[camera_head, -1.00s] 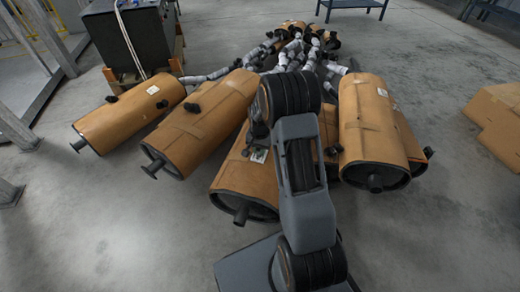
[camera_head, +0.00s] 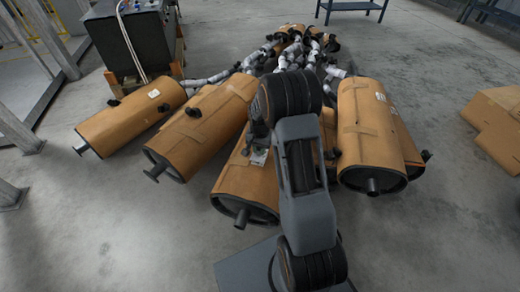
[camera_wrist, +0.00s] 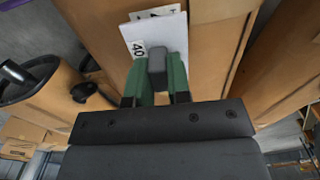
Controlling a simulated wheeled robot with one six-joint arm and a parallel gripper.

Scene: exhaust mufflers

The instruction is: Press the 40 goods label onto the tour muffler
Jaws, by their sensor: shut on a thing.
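The goods label (camera_wrist: 168,32) is a white piece with a printed 40. In the wrist view, my gripper (camera_wrist: 157,66) has its green fingers shut on it. Just beyond its far edge is another white patch (camera_wrist: 157,12) with dark lettering, partly hidden. The brown-wrapped muffler (camera_wrist: 95,25) fills the view behind the label; whether the label touches it I cannot tell. In the head view, my arm covers much of the middle muffler (camera_head: 235,185). A small white patch (camera_head: 258,157) shows on or over it beside my arm. No muffler name is readable.
Two mufflers (camera_head: 130,115) (camera_head: 205,125) lie to the left, and more (camera_head: 365,125) lie to the right, with grey pipes (camera_head: 290,55) behind. A dark machine (camera_head: 130,35) stands at the back left, and a cardboard box (camera_head: 495,115) at the right.

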